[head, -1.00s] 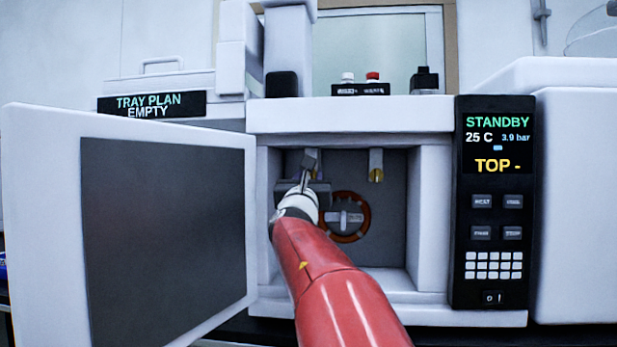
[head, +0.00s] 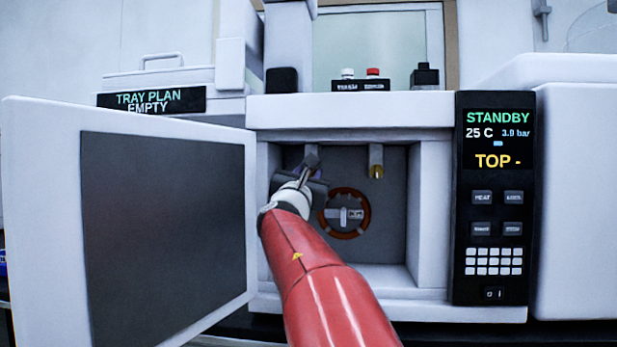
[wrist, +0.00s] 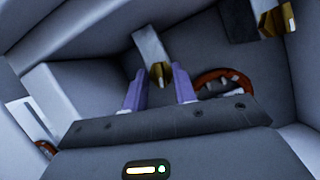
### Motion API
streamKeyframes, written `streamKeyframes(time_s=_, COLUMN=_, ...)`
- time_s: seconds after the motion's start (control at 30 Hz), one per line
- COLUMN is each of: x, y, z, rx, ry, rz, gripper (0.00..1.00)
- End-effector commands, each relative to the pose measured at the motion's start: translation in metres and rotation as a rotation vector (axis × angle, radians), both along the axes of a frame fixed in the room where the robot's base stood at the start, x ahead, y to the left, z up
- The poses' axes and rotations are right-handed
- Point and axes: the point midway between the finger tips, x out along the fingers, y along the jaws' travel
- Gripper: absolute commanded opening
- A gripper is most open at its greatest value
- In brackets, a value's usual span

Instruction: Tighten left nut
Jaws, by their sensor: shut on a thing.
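The left nut (wrist: 159,75) is a brass piece at the lower end of a grey fitting (wrist: 148,45) that hangs from the oven's ceiling. In the wrist view my gripper (wrist: 158,70) has one purple finger on each side of this nut and is shut on it. In the head view my gripper (head: 308,166) is tilted under the left fitting, and its body and my arm hide the left nut. The right nut (head: 376,172) is brass, sits under its own fitting, and stands free to the right. It also shows in the wrist view (wrist: 274,20).
The oven door (head: 165,215) stands open at the left. A round orange-rimmed fan (head: 345,214) is on the oven's back wall, close behind my gripper. The control panel (head: 494,200) reads "STANDBY", "25 C", "3.9 bar" and "TOP -". The oven's right half is clear.

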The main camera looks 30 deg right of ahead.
Motion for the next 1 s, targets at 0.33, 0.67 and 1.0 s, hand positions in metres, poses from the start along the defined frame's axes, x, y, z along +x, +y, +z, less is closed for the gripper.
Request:
streamKeyframes(time_s=0.33, x=0.0019, y=0.0023, z=0.0004, rx=0.273, ry=-0.183, rz=0.000, gripper=0.05)
streamKeyframes(time_s=0.67, x=0.0028, y=0.0032, z=0.0024, rx=0.534, ry=-0.358, rz=0.000, gripper=0.05)
streamKeyframes(time_s=1.0, x=0.0032, y=0.0041, z=0.0047, rx=0.797, ry=-0.536, rz=-0.001, gripper=0.05)
